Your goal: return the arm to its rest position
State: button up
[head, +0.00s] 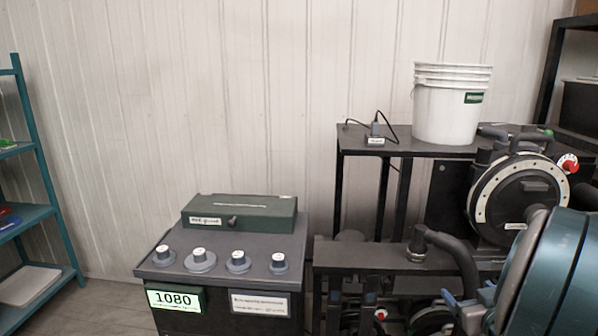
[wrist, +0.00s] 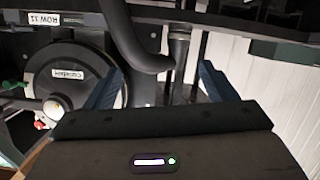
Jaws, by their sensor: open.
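My gripper (wrist: 158,80) shows in the wrist view, with its two blue fingers spread apart and nothing between them. Beyond the fingers is a round black seed meter housing (wrist: 75,78) with a pale rim and an upside-down label. A dark bent hose (wrist: 135,40) passes beyond the gap between the fingers. There, a black round housing (head: 522,200) with a pale, dotted rim stands at the right.
A console (head: 225,268) with several knobs and a display reading 1080 stands at lower centre, a green case (head: 240,212) on top. A white bucket (head: 450,108) stands on a dark shelf (head: 385,148). Teal shelving (head: 40,170) stands left.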

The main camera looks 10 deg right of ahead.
jog(key=w+a+r+g+h+p, duration=0.1)
jog(key=w+a+r+g+p, duration=0.15)
jog(key=a+r, duration=0.2)
jog(key=s+a+r+g+y+p, duration=0.1)
jog(key=s+a+g, duration=0.2)
jog(key=a, duration=0.5)
jog(key=s+a+r+g+y+p, duration=0.1)
jog(key=s+a+g+y+p, duration=0.1)
jog(key=s+a, duration=0.4)
jog(key=s+a+r+g+y+p, duration=0.1)
jog(key=s+a+g, duration=0.3)
jog(key=a, duration=0.7)
jog(key=shift+s+p, duration=0.6)
jog(key=shift+p, duration=0.15)
